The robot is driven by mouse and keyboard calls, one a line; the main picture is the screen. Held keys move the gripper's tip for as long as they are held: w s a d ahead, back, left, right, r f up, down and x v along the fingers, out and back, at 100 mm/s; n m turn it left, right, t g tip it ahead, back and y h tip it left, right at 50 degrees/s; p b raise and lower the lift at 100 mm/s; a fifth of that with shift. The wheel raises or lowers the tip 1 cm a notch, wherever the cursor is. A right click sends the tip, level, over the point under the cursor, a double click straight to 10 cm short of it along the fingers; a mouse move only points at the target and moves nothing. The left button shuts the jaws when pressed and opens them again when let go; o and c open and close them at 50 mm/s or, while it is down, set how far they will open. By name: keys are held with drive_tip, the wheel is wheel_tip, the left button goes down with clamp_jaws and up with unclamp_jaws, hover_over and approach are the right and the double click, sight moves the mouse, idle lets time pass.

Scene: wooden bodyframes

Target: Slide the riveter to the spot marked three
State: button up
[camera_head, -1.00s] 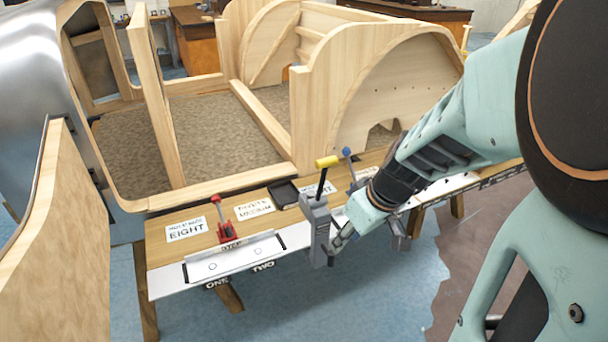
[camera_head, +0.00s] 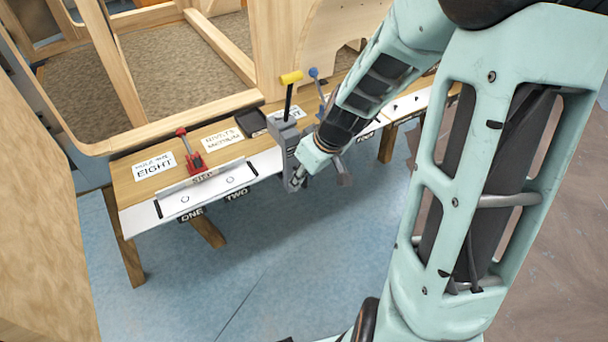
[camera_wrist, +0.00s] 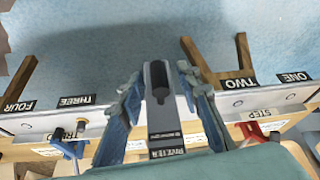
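The riveter (camera_head: 284,145) is a grey upright tool with a black lever and a yellow handle. It stands at the front edge of the workbench, right of the TWO label (camera_head: 236,196). In the wrist view the riveter (camera_wrist: 160,100) lies between the two fingers of my gripper (camera_wrist: 161,85), its label facing the camera. In the head view my gripper (camera_head: 308,160) is at the riveter's right side. Whether the fingers press on it is unclear. The THREE label (camera_wrist: 77,100) shows left of the riveter in the wrist view; in the head view my arm hides that spot.
A red clamp (camera_head: 189,152) stands behind the STEP plate (camera_head: 205,187). A blue-handled tool (camera_wrist: 69,147) is near THREE in the wrist view. The bench strip between the riveter and THREE looks clear. Wooden frames (camera_head: 115,70) rise behind the bench.

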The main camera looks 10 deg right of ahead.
clamp_jaws()
idle(0.4)
drive_tip(key=w+d+b, duration=0.1)
drive_tip(key=w+d, duration=0.1)
drive_tip(key=d, duration=0.5)
drive_tip(key=w+d, duration=0.2)
drive_tip(key=d, duration=0.5)
drive_tip(key=shift+w+d+b, duration=0.15)
drive_tip(key=shift+w+b, duration=0.15)
drive_tip(key=shift+b, duration=0.1)
unclamp_jaws()
